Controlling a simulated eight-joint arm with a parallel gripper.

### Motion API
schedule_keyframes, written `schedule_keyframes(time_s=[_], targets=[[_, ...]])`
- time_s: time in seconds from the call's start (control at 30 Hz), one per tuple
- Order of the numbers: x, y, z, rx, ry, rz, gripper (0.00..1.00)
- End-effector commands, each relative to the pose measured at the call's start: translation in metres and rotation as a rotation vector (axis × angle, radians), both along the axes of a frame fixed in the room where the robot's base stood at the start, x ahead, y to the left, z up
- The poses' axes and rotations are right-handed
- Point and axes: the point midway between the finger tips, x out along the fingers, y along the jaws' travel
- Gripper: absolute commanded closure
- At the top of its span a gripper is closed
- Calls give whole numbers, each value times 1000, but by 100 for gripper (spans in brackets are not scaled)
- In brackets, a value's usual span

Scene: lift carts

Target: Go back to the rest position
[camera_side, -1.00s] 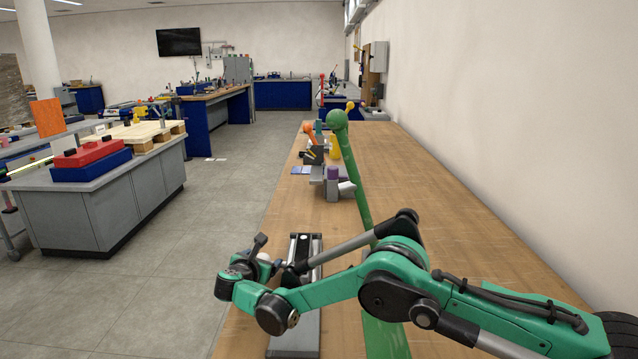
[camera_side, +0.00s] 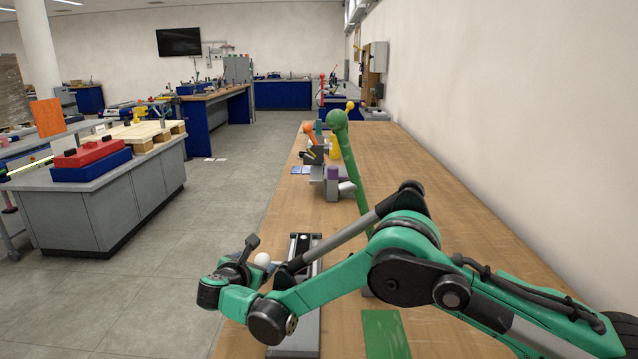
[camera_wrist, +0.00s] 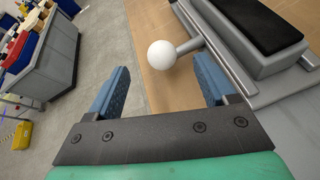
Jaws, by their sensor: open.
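My gripper (camera_wrist: 155,90) is open in the wrist view, with its two blue fingers well apart and nothing between them. A white ball knob (camera_wrist: 162,54) on a short grey stem stands beyond the fingertips, apart from them. The stem joins a grey device with a black top (camera_wrist: 258,28). In the side view the white knob (camera_side: 262,259) shows just behind my wrist, and the grey rail device (camera_side: 305,242) lies on the bench under my arm.
The wooden bench (camera_side: 430,190) runs away along the wall, mostly clear on its right. A green lever with a ball top (camera_side: 338,119) stands beyond my arm, near a green plate (camera_side: 385,333). Open floor (camera_side: 200,235) lies left.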

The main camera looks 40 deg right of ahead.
Motion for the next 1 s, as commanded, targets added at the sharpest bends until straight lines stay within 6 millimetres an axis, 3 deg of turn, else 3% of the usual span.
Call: schedule_keyframes(time_s=[0.27,0.53,0.73,1.0], targets=[[-24,-26,60,420,-166,-174,23],[-90,-46,107,918,-376,-468,23],[-151,-52,120,1270,-534,-743,23],[-220,-45,110,1668,-716,-1131,23]])
